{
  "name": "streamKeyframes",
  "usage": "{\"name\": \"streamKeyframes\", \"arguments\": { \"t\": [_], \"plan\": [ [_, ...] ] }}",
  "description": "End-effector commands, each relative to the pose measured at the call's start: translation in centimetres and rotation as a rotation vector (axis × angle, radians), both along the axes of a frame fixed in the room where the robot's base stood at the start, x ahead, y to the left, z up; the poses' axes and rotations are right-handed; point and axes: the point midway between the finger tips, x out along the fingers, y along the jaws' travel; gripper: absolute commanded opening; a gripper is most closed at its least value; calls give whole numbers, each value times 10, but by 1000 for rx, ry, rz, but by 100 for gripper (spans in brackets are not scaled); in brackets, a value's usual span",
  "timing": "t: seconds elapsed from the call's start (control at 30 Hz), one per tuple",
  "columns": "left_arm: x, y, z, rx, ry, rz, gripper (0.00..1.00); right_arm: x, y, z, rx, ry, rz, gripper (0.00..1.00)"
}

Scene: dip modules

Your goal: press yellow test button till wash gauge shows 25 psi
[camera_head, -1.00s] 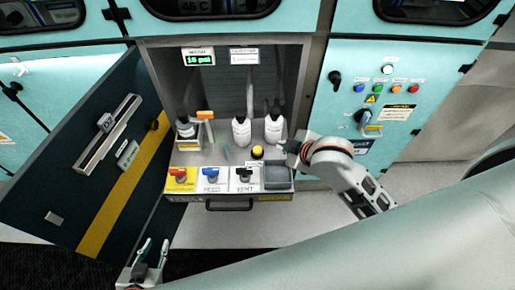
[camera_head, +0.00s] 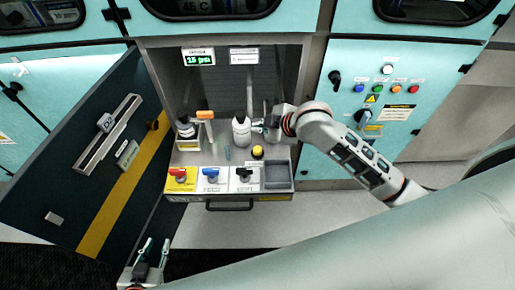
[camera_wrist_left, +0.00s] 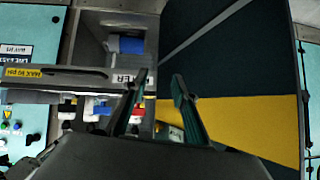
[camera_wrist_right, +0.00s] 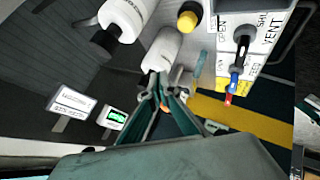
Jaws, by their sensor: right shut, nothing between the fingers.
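The yellow test button (camera_head: 257,152) stands on the shelf of the open cabinet. It also shows at the top of the right wrist view (camera_wrist_right: 188,18). The green wash gauge display (camera_head: 199,59) appears to read 15 psi. My right gripper (camera_head: 262,128) is shut and empty, inside the cabinet, above and behind the button and beside a white bottle (camera_head: 241,131). In the right wrist view its fingertips (camera_wrist_right: 161,84) overlap the lower end of a bottle; contact cannot be told. My left gripper (camera_head: 152,254) is open and empty at the lower left, outside the cabinet.
Red (camera_head: 181,175), blue (camera_head: 211,175) and black (camera_head: 244,175) valve handles line the front panel beside a grey bin (camera_head: 278,175). An orange-handled item (camera_head: 205,115) stands at the left. The open dark door (camera_head: 95,165) fills the left side.

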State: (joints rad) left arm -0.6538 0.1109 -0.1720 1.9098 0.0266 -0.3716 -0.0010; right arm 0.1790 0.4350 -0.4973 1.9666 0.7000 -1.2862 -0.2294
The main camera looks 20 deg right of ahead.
Motion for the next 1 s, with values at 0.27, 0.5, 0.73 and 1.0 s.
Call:
{"name": "streamKeyframes", "arguments": {
  "t": [0.27,0.5,0.73,1.0],
  "plan": [
    [-1,3,-1,8,1,-7,28,-1,0,-30,1,4,-2,0],
    [-1,5,-2,14,1,-11,28,-1,0,-61,1,3,-2,0],
    [2,-4,-4,0,-13,-20,28,0,0,-81,0,1,-1,0],
    [8,-9,6,-10,-36,-24,28,0,0,-86,-1,0,-1,0]
  ]
}}
